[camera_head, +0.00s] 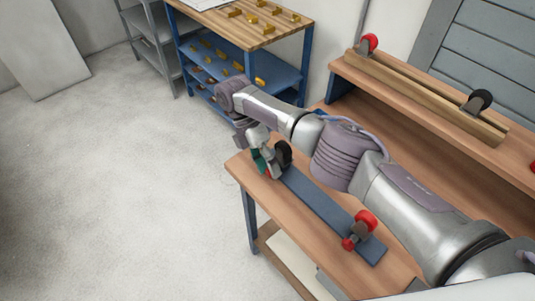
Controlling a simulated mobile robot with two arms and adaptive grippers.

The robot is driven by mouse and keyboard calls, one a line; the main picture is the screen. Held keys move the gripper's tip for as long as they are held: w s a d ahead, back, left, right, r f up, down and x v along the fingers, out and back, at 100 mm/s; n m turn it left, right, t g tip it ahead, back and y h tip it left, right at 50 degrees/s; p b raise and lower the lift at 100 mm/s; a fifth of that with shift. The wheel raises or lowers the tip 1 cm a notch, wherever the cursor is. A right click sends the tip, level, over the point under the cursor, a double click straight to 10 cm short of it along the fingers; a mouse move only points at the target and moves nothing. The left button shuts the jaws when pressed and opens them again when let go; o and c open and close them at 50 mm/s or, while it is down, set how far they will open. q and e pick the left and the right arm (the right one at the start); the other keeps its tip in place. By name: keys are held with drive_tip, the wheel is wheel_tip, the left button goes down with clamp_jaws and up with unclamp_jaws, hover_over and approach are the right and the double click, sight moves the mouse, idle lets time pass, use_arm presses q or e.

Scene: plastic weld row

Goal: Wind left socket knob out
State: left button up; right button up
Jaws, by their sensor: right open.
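A blue-grey bar (320,204) lies along the wooden bench (300,240). At its left end is the left socket, with a round black part (284,153) showing; the rest is mostly hidden behind my gripper. At its right end is another socket with a red round part (366,219) and a smaller red knob (349,243). My right gripper (264,165) is open and points down at the left socket. Teal and red bits show by its fingers; I cannot tell whether the fingers touch the knob. My left gripper is not in view.
A raised wooden shelf (400,105) behind the bench carries a long wooden beam (425,92) with a red wheel (369,42) and a black wheel (480,100). A blue-framed rack (305,62) with yellow parts stands at the back. The floor at left is clear.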

wheel_tip(320, 180, up, 10)
drive_tip(key=shift+f, duration=0.25)
drive_tip(key=shift+f, duration=0.1)
